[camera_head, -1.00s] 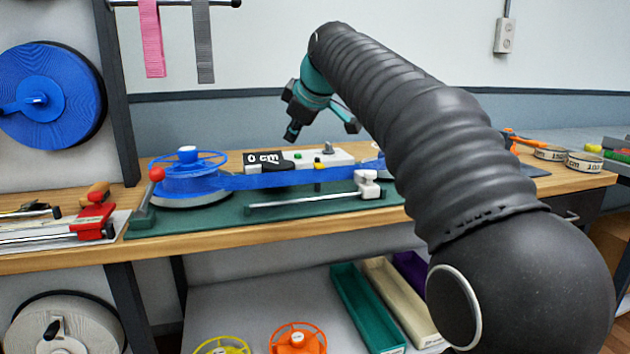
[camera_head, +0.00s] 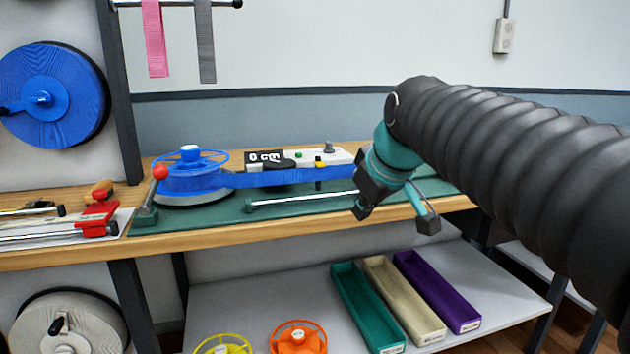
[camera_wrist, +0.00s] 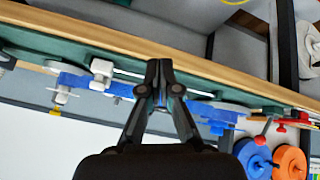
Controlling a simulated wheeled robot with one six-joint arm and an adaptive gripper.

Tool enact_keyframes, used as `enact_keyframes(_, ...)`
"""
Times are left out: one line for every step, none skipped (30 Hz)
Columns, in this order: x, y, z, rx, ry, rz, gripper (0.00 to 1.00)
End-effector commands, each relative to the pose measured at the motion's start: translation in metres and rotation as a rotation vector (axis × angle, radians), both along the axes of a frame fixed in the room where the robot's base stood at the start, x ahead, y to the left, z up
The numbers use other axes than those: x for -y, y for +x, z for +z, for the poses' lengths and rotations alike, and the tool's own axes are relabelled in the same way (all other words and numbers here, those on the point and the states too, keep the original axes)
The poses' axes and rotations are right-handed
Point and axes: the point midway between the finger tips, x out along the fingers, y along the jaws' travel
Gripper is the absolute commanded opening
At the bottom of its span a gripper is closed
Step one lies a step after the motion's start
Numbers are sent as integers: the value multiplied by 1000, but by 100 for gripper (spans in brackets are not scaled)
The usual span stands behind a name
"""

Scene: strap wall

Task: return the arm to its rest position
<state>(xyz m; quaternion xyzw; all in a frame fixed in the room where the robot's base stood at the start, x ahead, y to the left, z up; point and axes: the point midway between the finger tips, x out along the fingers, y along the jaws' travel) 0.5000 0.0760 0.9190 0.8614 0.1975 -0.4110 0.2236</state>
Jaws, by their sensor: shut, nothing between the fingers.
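My gripper (camera_head: 362,207) is at the front of the bench in the head view, below my teal wrist, with my black sleeved arm reaching in from the right. In the wrist view my gripper's two dark fingers (camera_wrist: 159,68) are together, with nothing between them. The bench's front edge and the blue strap (camera_head: 290,178) lie beyond the fingers there. The strap runs from the blue reel (camera_head: 190,180) along the green mat (camera_head: 285,215). My arm hides the right part of the bench in the head view.
A display unit reading "0 cm" (camera_head: 265,160) stands behind the strap. A red clamp (camera_head: 98,217) lies at the left of the bench. Teal (camera_head: 368,310), cream (camera_head: 403,300) and purple (camera_head: 437,292) trays sit on the lower shelf. A blue wall reel (camera_head: 52,97) hangs at left.

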Motion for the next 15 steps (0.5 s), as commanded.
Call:
enact_keyframes(11, -22, -14, -19, 17, -53, 0)
enact_keyframes(17, -33, -24, -31, 28, -85, 0)
enact_keyframes(24, -49, -37, -47, 43, -130, 0)
enact_keyframes(29, -61, -47, -59, 54, -163, 0)
enact_keyframes(34, -72, -57, -68, 65, -197, 0)
enact_keyframes(41, -88, -72, -84, 79, -240, 0)
enact_keyframes(45, -100, -82, -94, 90, -273, 0)
enact_keyframes(49, -112, -94, -105, 101, -306, 0)
enact_keyframes(55, -127, -108, -117, 114, -348, 0)
enact_keyframes(58, -137, -119, -126, 123, -377, 0)
enact_keyframes(61, -147, -130, -133, 132, -407, 0)
enact_keyframes(65, -159, -143, -144, 143, -442, 0)
enact_keyframes(68, -168, -152, -151, 150, -465, 0)
enact_keyframes(70, -175, -160, -157, 156, -487, 0)
enact_keyframes(72, -184, -170, -164, 165, -513, 0)
